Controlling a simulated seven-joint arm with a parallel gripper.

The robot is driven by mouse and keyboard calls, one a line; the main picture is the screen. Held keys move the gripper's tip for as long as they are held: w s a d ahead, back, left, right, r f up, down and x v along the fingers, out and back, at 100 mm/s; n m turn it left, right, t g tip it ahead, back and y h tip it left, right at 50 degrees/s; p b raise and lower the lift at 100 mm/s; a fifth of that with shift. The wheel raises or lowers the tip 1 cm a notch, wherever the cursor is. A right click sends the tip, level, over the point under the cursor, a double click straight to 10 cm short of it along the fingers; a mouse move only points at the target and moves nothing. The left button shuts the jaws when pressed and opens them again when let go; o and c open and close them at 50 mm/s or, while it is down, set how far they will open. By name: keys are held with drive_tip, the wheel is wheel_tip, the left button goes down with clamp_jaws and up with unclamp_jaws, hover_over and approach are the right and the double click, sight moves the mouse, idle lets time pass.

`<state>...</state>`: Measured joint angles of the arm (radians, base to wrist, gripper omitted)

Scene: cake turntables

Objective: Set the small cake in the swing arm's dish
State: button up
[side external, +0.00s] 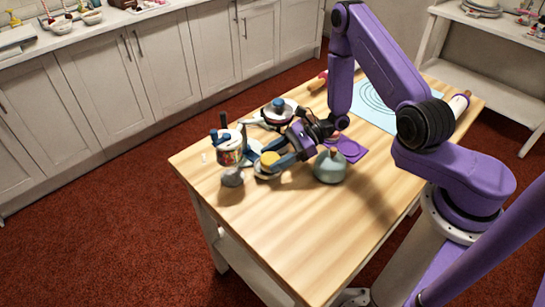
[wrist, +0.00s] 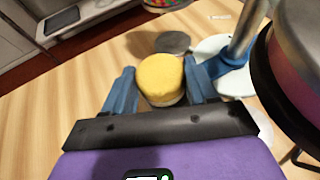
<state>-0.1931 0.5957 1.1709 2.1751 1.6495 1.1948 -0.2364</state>
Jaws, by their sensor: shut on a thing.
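The small cake, a round yellow-topped piece with a paler base, sits between the blue fingers of my gripper (side external: 284,158). The cake (side external: 269,159) also shows in the wrist view (wrist: 161,78), with a finger close on each side. My gripper is shut on it. The swing arm's dish is not clearly made out.
A grey-green lidded vessel (side external: 330,167) stands right of my gripper. A turntable with a blue-topped item (side external: 279,113) is behind. The table's front is clear.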

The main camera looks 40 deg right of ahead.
drive_tip(key=shift+w+f, duration=0.55)
drive_tip(key=shift+f, duration=0.1)
drive_tip(key=shift+f, duration=0.15)
drive_tip(key=o, duration=1.3)
